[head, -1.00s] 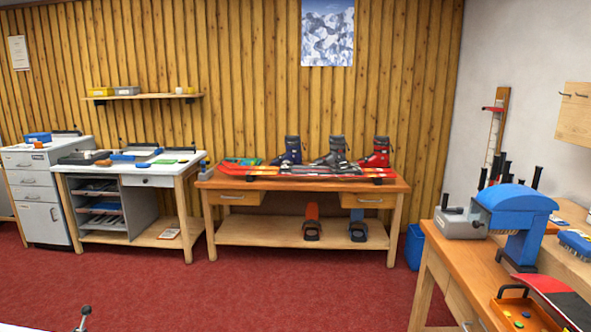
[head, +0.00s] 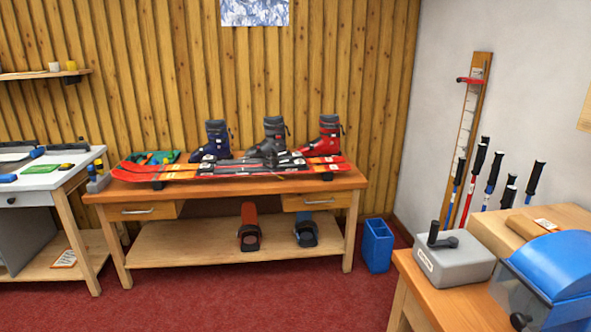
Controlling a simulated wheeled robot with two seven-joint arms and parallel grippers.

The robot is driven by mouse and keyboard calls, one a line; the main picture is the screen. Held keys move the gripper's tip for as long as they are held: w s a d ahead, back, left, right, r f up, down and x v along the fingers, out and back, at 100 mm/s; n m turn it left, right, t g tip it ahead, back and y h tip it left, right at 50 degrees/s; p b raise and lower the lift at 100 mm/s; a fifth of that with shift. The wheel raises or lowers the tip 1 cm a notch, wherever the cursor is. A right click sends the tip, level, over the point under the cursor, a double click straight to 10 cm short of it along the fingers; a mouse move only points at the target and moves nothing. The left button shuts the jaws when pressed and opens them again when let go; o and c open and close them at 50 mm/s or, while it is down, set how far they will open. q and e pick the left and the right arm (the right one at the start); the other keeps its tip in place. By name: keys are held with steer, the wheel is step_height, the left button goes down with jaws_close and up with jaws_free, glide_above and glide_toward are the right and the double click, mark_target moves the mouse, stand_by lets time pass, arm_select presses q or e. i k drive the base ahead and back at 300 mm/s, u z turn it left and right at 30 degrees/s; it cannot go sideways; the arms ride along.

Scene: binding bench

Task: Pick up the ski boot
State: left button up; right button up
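Three ski boots stand upright at the back of the wooden bench (head: 310,182), behind a pair of skis: a dark blue boot (head: 214,140), a grey-black boot (head: 272,134) in the middle and a red boot (head: 326,136) on the right. The skis (head: 160,171), red and orange, lie along the bench top and hide the lower parts of the boots. Which boot the task means cannot be told from the view. Neither of my grippers is in view.
A green tray (head: 158,157) sits behind the skis at left. An orange binding (head: 249,228) and a blue one (head: 305,230) rest on the lower shelf. A blue bin (head: 377,246) stands right of the bench. A workbench (head: 410,285) fills the right foreground. Red carpet in front is clear.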

mark_target(275, 127)
steer(key=i, duration=3.85)
steer(key=u, duration=1.65)
